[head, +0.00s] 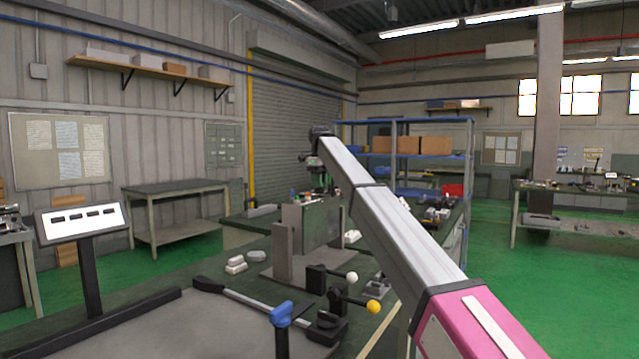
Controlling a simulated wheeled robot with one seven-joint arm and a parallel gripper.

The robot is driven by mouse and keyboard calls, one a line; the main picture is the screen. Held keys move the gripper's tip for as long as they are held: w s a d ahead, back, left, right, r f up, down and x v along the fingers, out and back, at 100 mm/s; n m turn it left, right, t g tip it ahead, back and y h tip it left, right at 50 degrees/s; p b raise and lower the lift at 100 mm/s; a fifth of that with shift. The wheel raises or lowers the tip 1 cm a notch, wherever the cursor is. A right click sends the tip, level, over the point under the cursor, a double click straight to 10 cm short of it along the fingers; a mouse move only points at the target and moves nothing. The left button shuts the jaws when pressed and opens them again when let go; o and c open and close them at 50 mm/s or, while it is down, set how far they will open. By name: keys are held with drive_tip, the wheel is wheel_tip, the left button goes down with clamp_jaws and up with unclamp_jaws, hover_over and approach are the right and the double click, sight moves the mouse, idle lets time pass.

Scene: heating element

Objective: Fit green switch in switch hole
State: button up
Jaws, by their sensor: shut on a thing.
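My gripper (320,187) points down at the end of my arm, over the top of a grey box-like housing (312,226) on the workbench. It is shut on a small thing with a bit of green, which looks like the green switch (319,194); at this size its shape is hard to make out. I cannot tell whether the switch touches the housing or is above it. The switch hole cannot be made out; it is too small or hidden by the gripper.
The workbench (215,309) carries levers with a white knob (351,277) and a yellow knob (373,307), a blue-handled lever (281,313) and white blocks (236,264). Small parts lie right of the housing. A display panel (83,221) stands at left.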

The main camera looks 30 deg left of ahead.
sight(320, 190)
drive_tip(key=shift+f, duration=1.65)
drive_tip(key=o, duration=1)
drive_tip(key=shift+c, duration=0.2)
wheel_tip(320, 190, up, 11)
drive_tip(key=shift+f, duration=0.15)
drive_tip(key=shift+s, duration=0.1)
